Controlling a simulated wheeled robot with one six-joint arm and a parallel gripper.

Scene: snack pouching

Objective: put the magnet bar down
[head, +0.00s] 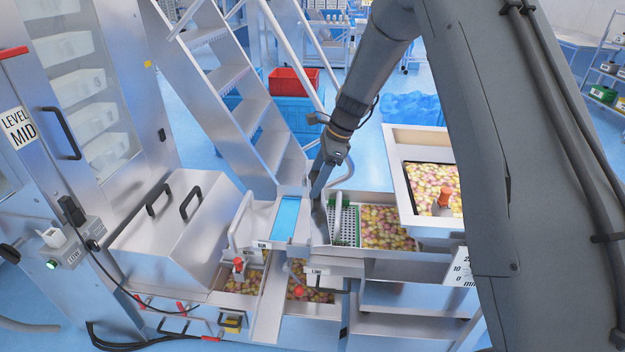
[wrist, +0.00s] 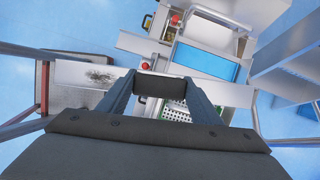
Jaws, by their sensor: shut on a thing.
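My gripper (head: 319,188) reaches down over the machine, between the blue-surfaced chute (head: 286,218) and the green perforated grid (head: 348,222). In the wrist view my gripper (wrist: 160,84) is shut on a dark bar-shaped grip, which I take as the magnet bar (wrist: 160,86). It lies across between the two fingers, with a pale edge just beyond it. The rest of the bar is hidden, and in the head view I cannot separate it from the fingers. The grid (wrist: 176,115) shows below the fingers in the wrist view.
A hopper of coloured snacks (head: 432,184) stands right of my gripper. A metal plate with a dark speckled patch (wrist: 98,75) lies at left in the wrist view. Steel stairs (head: 245,95) rise behind, and a lidded steel box (head: 175,235) stands at left. A red bin (head: 293,80) is farther back.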

